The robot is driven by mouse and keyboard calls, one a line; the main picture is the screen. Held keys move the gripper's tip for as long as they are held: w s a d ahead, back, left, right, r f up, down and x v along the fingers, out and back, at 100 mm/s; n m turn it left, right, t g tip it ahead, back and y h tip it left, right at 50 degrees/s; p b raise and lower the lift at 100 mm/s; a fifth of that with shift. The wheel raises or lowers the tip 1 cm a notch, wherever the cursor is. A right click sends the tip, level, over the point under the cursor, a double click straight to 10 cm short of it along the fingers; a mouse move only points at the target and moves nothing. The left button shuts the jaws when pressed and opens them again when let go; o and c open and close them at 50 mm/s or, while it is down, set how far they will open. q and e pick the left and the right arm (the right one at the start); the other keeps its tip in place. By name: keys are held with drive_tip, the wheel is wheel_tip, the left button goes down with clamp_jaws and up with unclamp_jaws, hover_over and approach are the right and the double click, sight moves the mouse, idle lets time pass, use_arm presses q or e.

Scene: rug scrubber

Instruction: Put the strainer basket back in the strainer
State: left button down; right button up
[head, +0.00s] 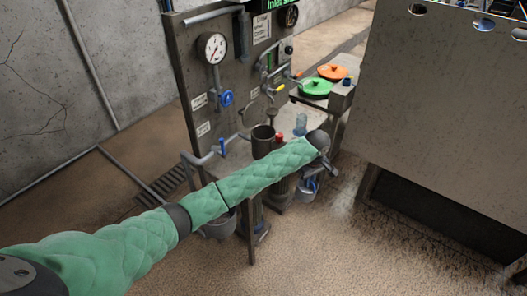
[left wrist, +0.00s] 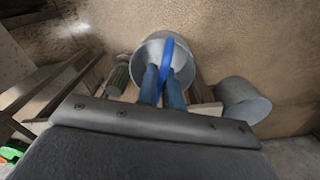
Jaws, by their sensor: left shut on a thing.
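A grey strainer basket with a blue handle (left wrist: 152,48) hangs below my left gripper (left wrist: 163,88) in the left wrist view. The gripper is shut on the blue handle, and I look down into the basket's open top. In the head view the basket (head: 307,188) shows partly under my left wrist, beside the bench; the fingers there are mostly hidden by the wrist. An open dark cylinder (head: 263,138), apparently the strainer, stands on the bench to the left of my wrist, apart from the basket. My right gripper is not in view.
A grey panel (head: 203,100) with a gauge and valves rises behind the bench. A bucket (head: 220,225) stands below my arm. A large grey cabinet (head: 450,110) fills the right.

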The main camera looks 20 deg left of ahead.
use_arm(q)
drive_tip(key=w+a+r+n, duration=0.1)
drive_tip(key=w+a+r, duration=0.3)
drive_tip(key=w+r, duration=0.3)
drive_tip(key=w+a+r+n, duration=0.2)
drive_tip(key=w+a+r, duration=0.2)
drive_tip(key=w+r, duration=0.3)
drive_tip(key=w+a+r+n+b, duration=0.1)
drive_tip(key=w+a+r, duration=0.2)
drive_tip(key=a, duration=0.5)
drive_tip(key=w+a+r, duration=0.2)
drive_tip(key=a, duration=0.5)
drive_tip(key=shift+t+h, duration=0.3)
drive_tip(key=shift+t, duration=0.1)
drive_tip(key=f+p, duration=0.2)
drive_tip(key=f, duration=0.3)
drive_tip(key=f+p, duration=0.2)
drive_tip(key=f, duration=0.4)
drive_tip(key=f+p, duration=0.2)
drive_tip(key=f, duration=0.4)
drive_tip(key=shift+w+a+f, duration=0.15)
drive_tip(key=shift+a, duration=0.1)
drive_tip(key=shift+f, duration=0.2)
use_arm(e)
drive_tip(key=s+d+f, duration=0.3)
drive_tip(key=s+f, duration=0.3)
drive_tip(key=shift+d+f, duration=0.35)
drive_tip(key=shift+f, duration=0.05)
use_arm(q)
drive_tip(key=shift+f, duration=0.1)
